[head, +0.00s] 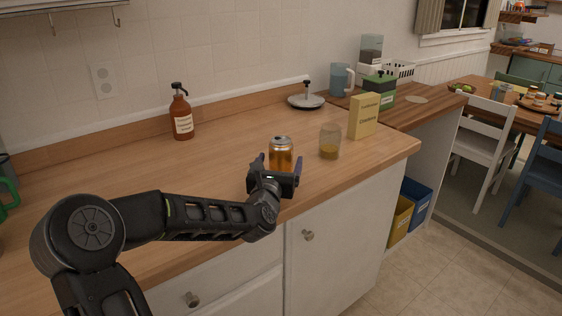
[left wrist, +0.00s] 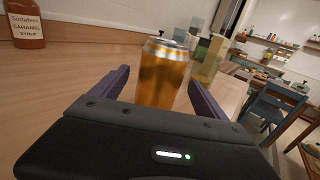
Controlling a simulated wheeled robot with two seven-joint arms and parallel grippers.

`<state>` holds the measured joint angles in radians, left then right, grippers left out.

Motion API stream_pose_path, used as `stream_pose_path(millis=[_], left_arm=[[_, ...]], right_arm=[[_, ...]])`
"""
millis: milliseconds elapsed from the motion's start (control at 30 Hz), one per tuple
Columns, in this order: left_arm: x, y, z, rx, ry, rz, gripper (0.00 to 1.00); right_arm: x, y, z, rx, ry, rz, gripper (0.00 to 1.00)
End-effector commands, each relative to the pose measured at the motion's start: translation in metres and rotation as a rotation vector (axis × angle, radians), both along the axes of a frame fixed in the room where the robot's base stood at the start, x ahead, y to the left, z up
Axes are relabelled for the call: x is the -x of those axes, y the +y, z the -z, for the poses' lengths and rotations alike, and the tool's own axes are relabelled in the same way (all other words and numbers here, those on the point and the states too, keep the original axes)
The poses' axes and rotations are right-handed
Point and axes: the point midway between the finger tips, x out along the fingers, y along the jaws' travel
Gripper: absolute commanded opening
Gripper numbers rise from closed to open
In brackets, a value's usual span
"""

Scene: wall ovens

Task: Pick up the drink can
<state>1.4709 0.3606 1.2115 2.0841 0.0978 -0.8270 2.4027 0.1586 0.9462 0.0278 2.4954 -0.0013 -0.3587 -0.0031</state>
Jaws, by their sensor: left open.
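An orange drink can (head: 281,152) with a silver top stands upright on the wooden counter near its front edge. My left gripper (head: 279,166) is open, with one finger on each side of the can. In the left wrist view the can (left wrist: 163,72) stands between the two purple fingers (left wrist: 156,88), with a gap visible on both sides. The can's lower part is hidden behind the gripper body. My right gripper is in neither view.
A glass jar (head: 330,141) and a yellow box (head: 364,116) stand right of the can. A brown caramel syrup bottle (head: 181,113) stands at the back left. A round lidded pan (head: 306,101) is at the back. The counter left of the can is clear.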

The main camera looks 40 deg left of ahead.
Motion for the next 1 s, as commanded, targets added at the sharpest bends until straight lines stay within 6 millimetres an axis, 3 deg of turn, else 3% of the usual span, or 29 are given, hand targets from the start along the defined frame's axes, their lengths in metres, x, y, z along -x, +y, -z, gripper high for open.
stream_pose_path(millis=[200, 800, 1000], left_arm=[[-0.023, 0.011, -0.001, 0.002, -0.002, 0.0, 0.85], [-0.024, 0.011, -0.001, 0.0, 0.0, -0.001, 0.85], [-0.024, 0.011, -0.001, 0.0, 0.0, -0.001, 0.69]], right_arm=[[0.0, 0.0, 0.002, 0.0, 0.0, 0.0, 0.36], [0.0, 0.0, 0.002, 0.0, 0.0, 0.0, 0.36], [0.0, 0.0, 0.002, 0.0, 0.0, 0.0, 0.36]])
